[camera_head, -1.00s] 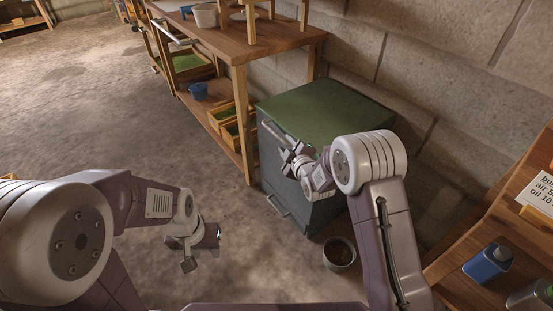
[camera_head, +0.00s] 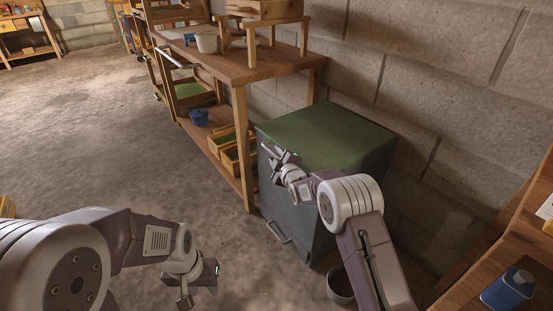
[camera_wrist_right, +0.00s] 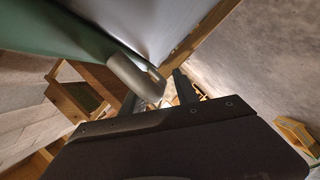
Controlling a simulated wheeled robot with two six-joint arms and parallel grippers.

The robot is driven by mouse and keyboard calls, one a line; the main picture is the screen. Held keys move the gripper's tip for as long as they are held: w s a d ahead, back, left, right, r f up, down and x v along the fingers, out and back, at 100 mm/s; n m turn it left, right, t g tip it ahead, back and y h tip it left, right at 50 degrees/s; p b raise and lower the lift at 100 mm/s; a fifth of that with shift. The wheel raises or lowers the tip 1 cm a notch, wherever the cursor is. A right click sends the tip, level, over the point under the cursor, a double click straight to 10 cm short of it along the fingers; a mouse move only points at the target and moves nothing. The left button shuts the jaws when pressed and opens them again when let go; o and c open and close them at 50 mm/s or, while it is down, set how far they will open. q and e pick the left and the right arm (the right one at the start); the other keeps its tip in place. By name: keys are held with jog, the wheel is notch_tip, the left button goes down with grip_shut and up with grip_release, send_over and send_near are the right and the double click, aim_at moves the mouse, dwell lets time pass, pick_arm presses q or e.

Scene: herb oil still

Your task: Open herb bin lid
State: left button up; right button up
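The herb bin (camera_head: 300,222) is a grey box with a green lid (camera_head: 325,135) on top, standing against the block wall. The lid looks closed in the head view. A light grey bar handle (camera_head: 268,149) sits at the lid's front edge; its rounded end (camera_wrist_right: 138,78) shows large in the right wrist view. My right gripper (camera_head: 281,158) is at this handle, its fingers (camera_wrist_right: 158,92) apart, with a gap showing beside the bar. Whether they touch it is unclear. My left gripper (camera_head: 202,284) hangs low over the floor, empty, with fingers apart.
A wooden workbench (camera_head: 235,70) with a lower shelf stands left of the bin. A lower bar handle (camera_head: 278,232) is on the bin's front. A bowl (camera_head: 340,286) is on the floor beside the bin. A shelf with a blue container (camera_head: 508,289) is at right.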

grip_shut()
dwell(1.4)
